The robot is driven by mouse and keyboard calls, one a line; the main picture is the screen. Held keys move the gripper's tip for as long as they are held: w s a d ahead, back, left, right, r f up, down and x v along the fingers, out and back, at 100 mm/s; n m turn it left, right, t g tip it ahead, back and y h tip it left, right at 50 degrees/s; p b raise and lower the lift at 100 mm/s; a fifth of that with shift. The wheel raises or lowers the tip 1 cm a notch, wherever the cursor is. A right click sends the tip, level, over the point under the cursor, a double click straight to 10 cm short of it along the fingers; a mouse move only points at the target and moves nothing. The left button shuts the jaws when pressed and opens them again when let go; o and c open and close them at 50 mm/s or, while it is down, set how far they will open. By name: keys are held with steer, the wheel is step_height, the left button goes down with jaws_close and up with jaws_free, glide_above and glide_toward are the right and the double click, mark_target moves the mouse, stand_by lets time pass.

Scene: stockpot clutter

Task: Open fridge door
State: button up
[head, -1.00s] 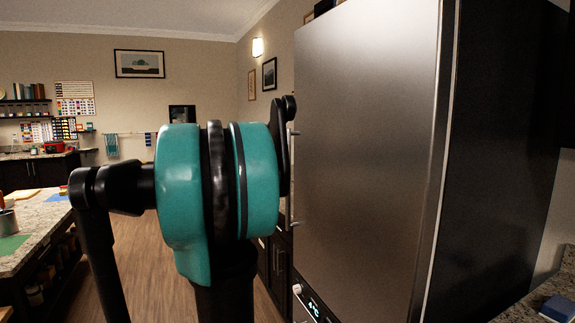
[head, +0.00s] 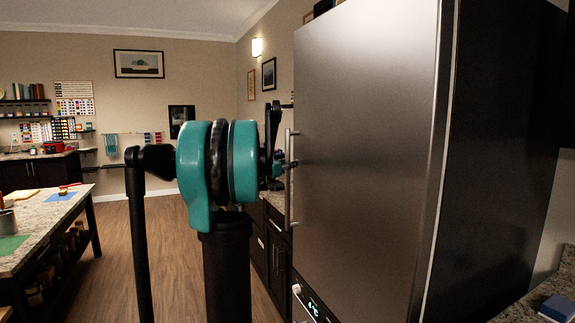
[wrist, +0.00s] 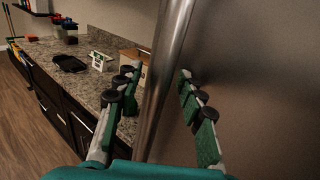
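The fridge (head: 365,150) is a tall brushed-steel unit filling the right half of the head view, and its door looks closed. Its long vertical bar handle (head: 289,205) runs along the door's left edge. In the wrist view the handle (wrist: 168,65) crosses the middle of the picture. My gripper (wrist: 158,82) is open, with one green-padded finger on each side of the handle. A gap shows between the bar and each finger. In the head view my gripper (head: 279,170) is small beside the handle, partly hidden by my arm.
A granite counter (wrist: 95,48) with a black tray (wrist: 70,64) and a small box lies left of the fridge. A worktable (head: 50,215) stands at the far left. The wooden floor (head: 150,240) between is clear. A dark counter corner is at lower right.

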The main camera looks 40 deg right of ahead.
jaws_close()
steer(key=shift+a, duration=0.15)
stand_by(0.4)
